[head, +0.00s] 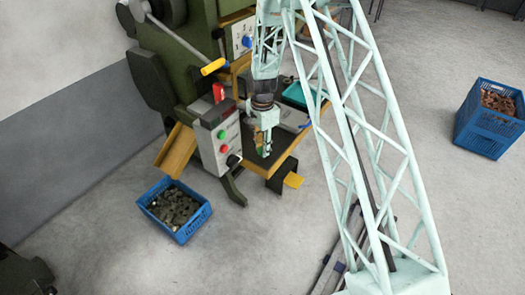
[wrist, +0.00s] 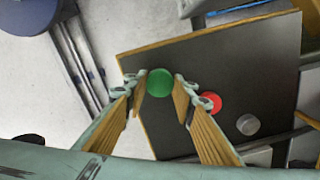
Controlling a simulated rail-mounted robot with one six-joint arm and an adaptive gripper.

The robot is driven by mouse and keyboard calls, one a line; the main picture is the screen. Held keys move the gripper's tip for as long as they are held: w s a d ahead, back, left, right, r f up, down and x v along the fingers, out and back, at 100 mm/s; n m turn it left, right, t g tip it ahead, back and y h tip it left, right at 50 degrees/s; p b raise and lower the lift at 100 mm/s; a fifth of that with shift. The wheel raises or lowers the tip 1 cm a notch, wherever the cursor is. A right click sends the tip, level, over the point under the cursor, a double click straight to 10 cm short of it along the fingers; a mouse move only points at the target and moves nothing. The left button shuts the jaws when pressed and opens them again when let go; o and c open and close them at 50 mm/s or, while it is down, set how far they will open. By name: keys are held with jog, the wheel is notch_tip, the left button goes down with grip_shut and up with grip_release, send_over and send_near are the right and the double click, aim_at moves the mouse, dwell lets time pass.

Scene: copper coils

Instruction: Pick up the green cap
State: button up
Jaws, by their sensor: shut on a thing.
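The green cap (wrist: 160,82) is a round disc between the two fingertips of my gripper (wrist: 158,84) in the wrist view. The gripper is shut on it, one finger on each side. Behind it lies the dark tabletop (wrist: 230,75) with wooden edges; I cannot tell whether the cap touches the surface. In the head view my gripper (head: 264,146) points down over the small table of the green machine, and the cap is mostly hidden there.
A red cap (wrist: 212,102) lies just right of the right finger, with a grey cap (wrist: 248,124) farther right. The machine's control box (head: 216,140) stands close left of the gripper. Blue crates stand on the floor at left (head: 180,234) and right (head: 478,143).

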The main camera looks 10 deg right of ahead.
jog(key=shift+r, duration=0.4)
jog(key=shift+s+r, duration=0.15)
jog(key=shift+s, duration=0.05)
jog(key=s+d+r, duration=0.1)
jog(key=s+d, duration=0.1)
jog(key=s, duration=1.3)
jog(key=shift+s+r, duration=0.2)
jog(key=shift+s, duration=0.05)
jog(key=shift+w, duration=0.15)
